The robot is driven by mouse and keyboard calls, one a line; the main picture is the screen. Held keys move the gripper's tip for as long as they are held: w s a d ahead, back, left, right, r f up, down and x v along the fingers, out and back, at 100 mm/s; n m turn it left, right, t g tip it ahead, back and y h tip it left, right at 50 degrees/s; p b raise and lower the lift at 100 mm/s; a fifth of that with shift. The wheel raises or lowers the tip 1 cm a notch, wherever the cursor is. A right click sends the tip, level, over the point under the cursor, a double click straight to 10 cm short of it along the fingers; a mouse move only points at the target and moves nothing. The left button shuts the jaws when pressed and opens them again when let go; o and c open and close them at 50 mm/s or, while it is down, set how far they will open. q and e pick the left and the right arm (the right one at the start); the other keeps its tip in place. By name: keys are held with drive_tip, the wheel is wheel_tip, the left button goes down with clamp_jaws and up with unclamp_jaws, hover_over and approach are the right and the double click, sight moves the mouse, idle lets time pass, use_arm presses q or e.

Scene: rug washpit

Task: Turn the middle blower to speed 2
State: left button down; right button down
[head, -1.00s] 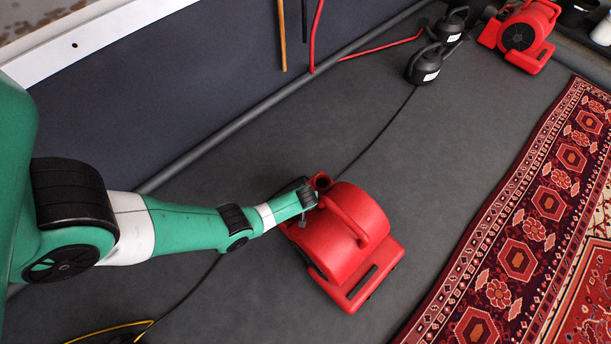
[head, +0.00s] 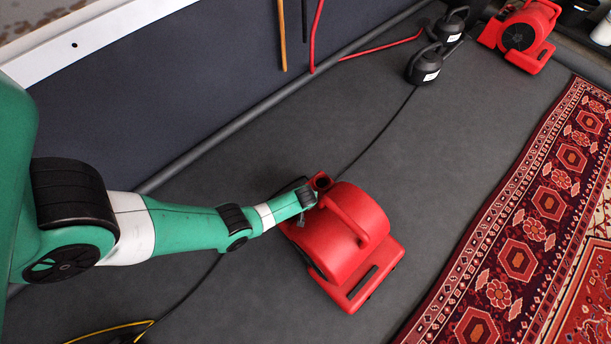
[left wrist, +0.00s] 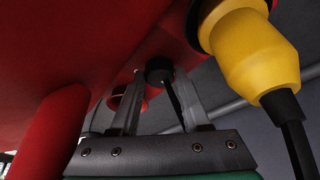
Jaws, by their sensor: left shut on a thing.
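A red blower (head: 345,235) stands on the grey floor in the middle of the head view, its handle on top. My left gripper (head: 312,192) reaches it from the left, at its upper left side. In the left wrist view my left gripper (left wrist: 162,78) has its two metal fingers on either side of a small black knob (left wrist: 158,65) on the red housing, shut on it. The speed marks and the knob's pointer cannot be read. My right gripper is not in view.
A yellow plug (left wrist: 255,50) with a black cable sits close to the right of the fingers. Another red blower (head: 520,36) and black pump-like units (head: 424,64) stand at the back right. A patterned rug (head: 500,255) lies to the right. The floor between is mostly clear.

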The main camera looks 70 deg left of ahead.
use_arm(q)
drive_tip(key=m, duration=0.2)
drive_tip(key=m+t+h+p, duration=0.1)
drive_tip(key=m, duration=0.1)
drive_tip(key=shift+s+a+m+p, duration=0.1)
drive_tip(key=shift+s+m+p, duration=0.1)
drive_tip(key=shift+m+p, duration=0.15)
drive_tip(key=m+t+h, duration=0.1)
drive_tip(key=m, duration=0.2)
drive_tip(key=shift+a+m, duration=0.15)
drive_tip(key=shift+m, duration=0.2)
drive_tip(key=m+h, duration=0.1)
drive_tip(key=m, duration=0.1)
drive_tip(key=shift+f+m+t+b, duration=0.1)
drive_tip(key=shift+m+t+b, duration=0.2)
drive_tip(key=shift+t+b, duration=0.1)
drive_tip(key=m+b, duration=0.1)
drive_tip(key=m, duration=0.1)
drive_tip(key=m+h, duration=0.1)
drive_tip(key=m, duration=0.1)
drive_tip(key=shift+a+h+b, duration=0.1)
drive_tip(key=shift+h+b, duration=0.2)
drive_tip(key=shift+b, duration=0.05)
drive_tip(key=shift+m, duration=0.3)
drive_tip(key=c, duration=0.7)
unclamp_jaws()
drive_tip(key=shift+o, duration=0.2)
